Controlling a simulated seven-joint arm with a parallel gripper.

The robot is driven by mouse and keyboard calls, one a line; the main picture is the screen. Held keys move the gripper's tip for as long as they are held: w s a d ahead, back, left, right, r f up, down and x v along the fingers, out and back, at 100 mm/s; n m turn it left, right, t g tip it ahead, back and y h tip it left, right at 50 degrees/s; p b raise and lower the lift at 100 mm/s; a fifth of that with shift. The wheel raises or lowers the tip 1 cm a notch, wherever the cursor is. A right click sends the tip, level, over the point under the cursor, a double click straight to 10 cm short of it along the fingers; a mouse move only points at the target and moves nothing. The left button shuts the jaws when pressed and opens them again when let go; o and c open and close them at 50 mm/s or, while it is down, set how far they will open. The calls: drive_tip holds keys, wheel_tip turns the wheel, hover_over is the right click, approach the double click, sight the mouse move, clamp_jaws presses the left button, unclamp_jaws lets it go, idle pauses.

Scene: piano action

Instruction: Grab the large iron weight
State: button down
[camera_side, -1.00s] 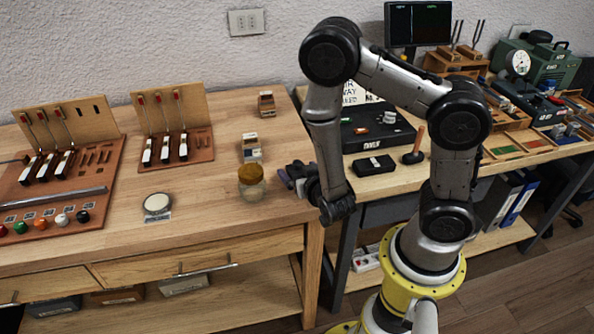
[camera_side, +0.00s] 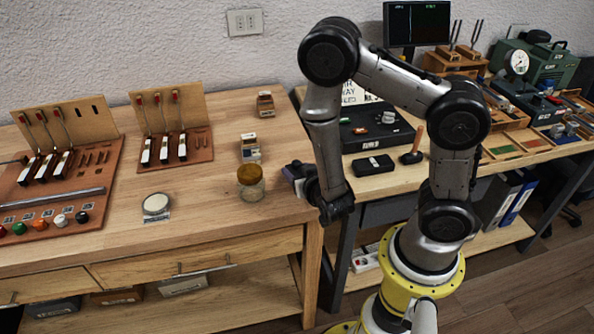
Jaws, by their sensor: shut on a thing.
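My gripper (camera_side: 291,173) is at the right edge of the left wooden workbench, low over its top. It is shut on a small dark thing, mostly hidden by the fingers and wrist, which seems to be the large iron weight. Its shape and whether it touches the bench cannot be made out. A glass jar with an amber lid (camera_side: 250,183) stands upright just left of my gripper, apart from it.
A round pale dish (camera_side: 156,204) lies left of the jar. Two small boxes (camera_side: 250,147) (camera_side: 265,104) sit behind it. Key-action stands (camera_side: 173,146) fill the left. A black case (camera_side: 373,165) and a mallet (camera_side: 412,156) lie on the right bench.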

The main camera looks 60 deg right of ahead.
sight(298, 172)
drive_tip(key=shift+r, duration=0.15)
drive_tip(key=shift+r, duration=0.55)
wheel_tip(298, 172, up, 2)
drive_tip(key=shift+r, duration=0.15)
drive_tip(key=s+a+r, duration=0.3)
drive_tip(key=s+r, duration=0.6)
drive_tip(key=s, duration=0.4)
drive_tip(key=shift+s+a+r, duration=0.15)
drive_tip(key=shift+s+a, duration=0.05)
drive_tip(key=shift+s, duration=0.1)
